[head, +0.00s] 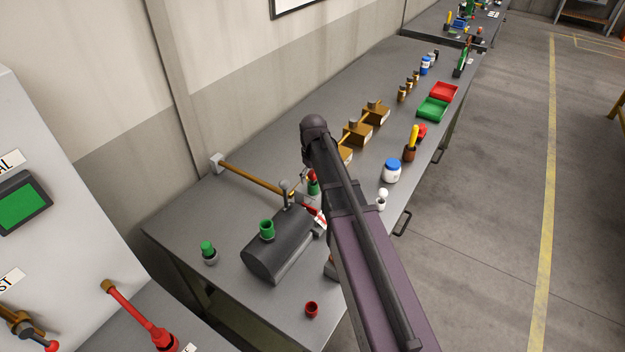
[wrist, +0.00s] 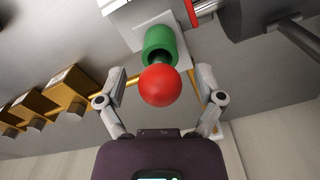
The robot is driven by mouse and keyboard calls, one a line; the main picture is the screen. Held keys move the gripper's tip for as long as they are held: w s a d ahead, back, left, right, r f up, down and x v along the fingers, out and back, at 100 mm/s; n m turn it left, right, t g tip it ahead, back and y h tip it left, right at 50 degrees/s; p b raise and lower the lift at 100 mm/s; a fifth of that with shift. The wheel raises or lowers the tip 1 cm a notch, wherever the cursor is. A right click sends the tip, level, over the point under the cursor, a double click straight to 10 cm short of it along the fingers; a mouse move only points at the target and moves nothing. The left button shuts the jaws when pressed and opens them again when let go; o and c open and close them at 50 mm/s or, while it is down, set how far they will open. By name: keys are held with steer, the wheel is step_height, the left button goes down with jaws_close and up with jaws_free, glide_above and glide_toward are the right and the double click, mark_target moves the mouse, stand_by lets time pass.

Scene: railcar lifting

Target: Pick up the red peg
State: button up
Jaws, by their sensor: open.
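The red peg (wrist: 161,87) shows a round red head in the wrist view, with a short dark neck behind it leading into a green cylindrical holder (wrist: 160,43). In the head view the red top (head: 312,175) shows just left of my arm, above the green holder (head: 314,188). My gripper (wrist: 160,73) is open, its two grey fingers on either side of the red head, with gaps on both sides and no visible contact. In the head view my arm hides most of my gripper.
A dark tank (head: 275,255) with a green cap stands close by. A brass pipe (head: 250,178) runs along the bench (head: 190,225). Brown blocks (head: 376,113) stand behind. A white jar (head: 392,172) and a red cup (head: 312,309) are near the front edge.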

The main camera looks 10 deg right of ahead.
jaws_close()
stand_by(0.3)
steer(key=shift+r, duration=0.2)
step_height(320, 180, up, 3)
steer(key=p, duration=0.3)
steer(key=s+a+p, duration=0.1)
steer(key=s+a, duration=0.2)
steer(key=s, duration=0.4)
steer(key=s+a+r+p, duration=0.1)
steer(key=s+a, duration=0.2)
steer(key=s, duration=0.5)
steer(key=shift+r, duration=0.3)
steer(key=shift+w, duration=0.1)
